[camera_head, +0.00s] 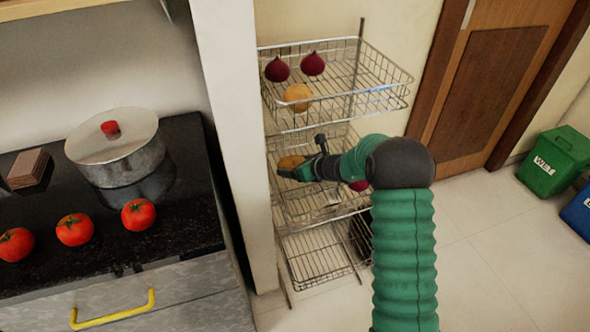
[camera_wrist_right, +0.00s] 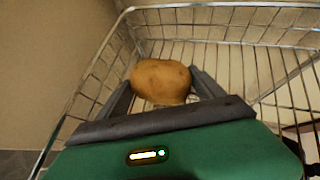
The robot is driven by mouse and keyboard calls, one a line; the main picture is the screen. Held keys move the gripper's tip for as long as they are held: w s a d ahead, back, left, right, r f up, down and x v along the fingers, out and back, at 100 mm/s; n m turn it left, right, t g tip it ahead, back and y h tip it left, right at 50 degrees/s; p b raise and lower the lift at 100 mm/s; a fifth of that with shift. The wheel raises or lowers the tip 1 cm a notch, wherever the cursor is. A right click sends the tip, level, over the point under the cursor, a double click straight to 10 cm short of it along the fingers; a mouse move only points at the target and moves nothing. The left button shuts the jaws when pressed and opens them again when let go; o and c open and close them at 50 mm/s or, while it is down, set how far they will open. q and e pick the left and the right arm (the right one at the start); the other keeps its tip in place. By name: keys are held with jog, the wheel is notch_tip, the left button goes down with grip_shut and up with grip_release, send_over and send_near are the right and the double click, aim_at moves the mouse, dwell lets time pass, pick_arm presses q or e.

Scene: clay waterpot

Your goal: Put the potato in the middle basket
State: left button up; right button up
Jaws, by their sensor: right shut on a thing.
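A brown potato (camera_wrist_right: 162,80) sits between the two fingers of my right gripper (camera_wrist_right: 162,92) in the right wrist view. The gripper is shut on it, inside or just over the wire middle basket (camera_wrist_right: 230,30). In the head view, my right gripper (camera_head: 296,172) reaches into the middle basket (camera_head: 285,212) with the potato (camera_head: 290,162) at its tip. I cannot tell whether the potato touches the basket floor. My arm hides part of this basket. My left gripper is not in view.
The top basket (camera_head: 385,100) holds two red onions (camera_head: 277,69) (camera_head: 312,64) and a yellowish round item (camera_head: 297,96). A dark red item (camera_head: 358,185) shows in the middle basket beside my arm. The bottom basket (camera_head: 318,255) is below. A counter with tomatoes (camera_head: 74,229) and a pot (camera_head: 116,150) stands left.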

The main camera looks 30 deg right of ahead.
jog(key=o, duration=1.7)
jog(key=shift+s, duration=0.1)
jog(key=shift+c, duration=0.2)
jog(key=p+v, duration=0.3)
jog(key=v, duration=0.8)
jog(key=shift+r, duration=0.25)
jog(key=shift+s+r, duration=0.15)
jog(key=shift+s, duration=0.25)
